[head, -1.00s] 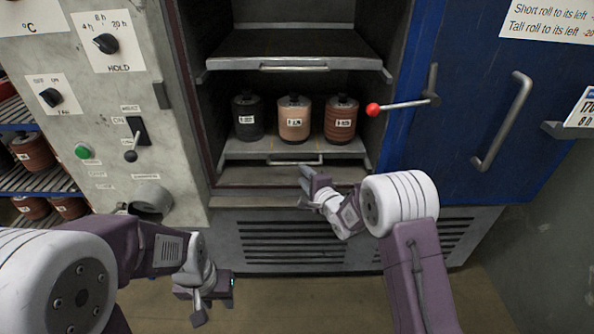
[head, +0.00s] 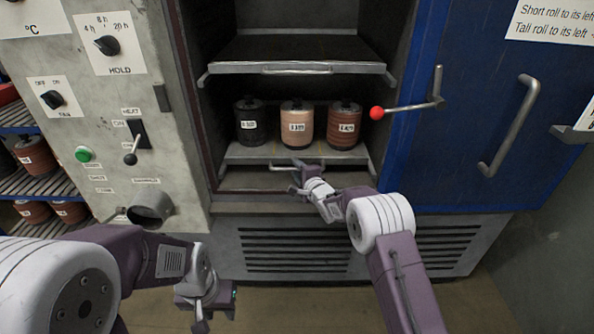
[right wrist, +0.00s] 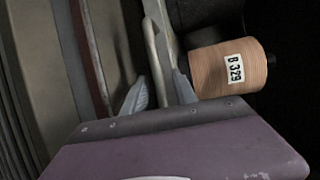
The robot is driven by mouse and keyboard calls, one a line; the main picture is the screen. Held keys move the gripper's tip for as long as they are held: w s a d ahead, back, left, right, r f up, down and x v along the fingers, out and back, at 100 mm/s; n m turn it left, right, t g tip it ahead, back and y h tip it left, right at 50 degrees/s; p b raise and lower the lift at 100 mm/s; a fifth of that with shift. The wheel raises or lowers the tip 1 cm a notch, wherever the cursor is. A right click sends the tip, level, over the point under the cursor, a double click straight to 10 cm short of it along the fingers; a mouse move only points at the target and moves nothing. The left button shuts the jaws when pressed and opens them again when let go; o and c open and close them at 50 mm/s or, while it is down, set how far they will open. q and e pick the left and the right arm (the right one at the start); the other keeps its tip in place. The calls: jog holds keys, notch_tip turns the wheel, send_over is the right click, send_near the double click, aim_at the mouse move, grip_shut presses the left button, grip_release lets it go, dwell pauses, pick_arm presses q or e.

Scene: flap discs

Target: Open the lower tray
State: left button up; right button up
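The lower tray (head: 241,153) sits inside the oven and carries three labelled rolls: dark grey (head: 250,121), tan (head: 297,122) and red-brown (head: 344,122). Its bar handle (head: 276,167) runs along the front edge, and my right gripper partly covers it. My right gripper (head: 298,174) is at this handle. In the right wrist view its two fingers (right wrist: 160,90) are apart, with the handle bar (right wrist: 152,50) between them; a gap shows on the roll side. The tan roll (right wrist: 228,69) lies just beyond. My left gripper (head: 214,310) hangs low in front of the oven, empty, with its fingers apart.
An upper tray (head: 300,68) with its own handle is above, empty. The blue door (head: 470,130) stands open at the right, with a red-knobbed lever (head: 377,113) reaching toward the opening. The control panel (head: 100,150) is at the left. A vent grille (head: 300,247) lies below.

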grip_shut()
dwell(1.3)
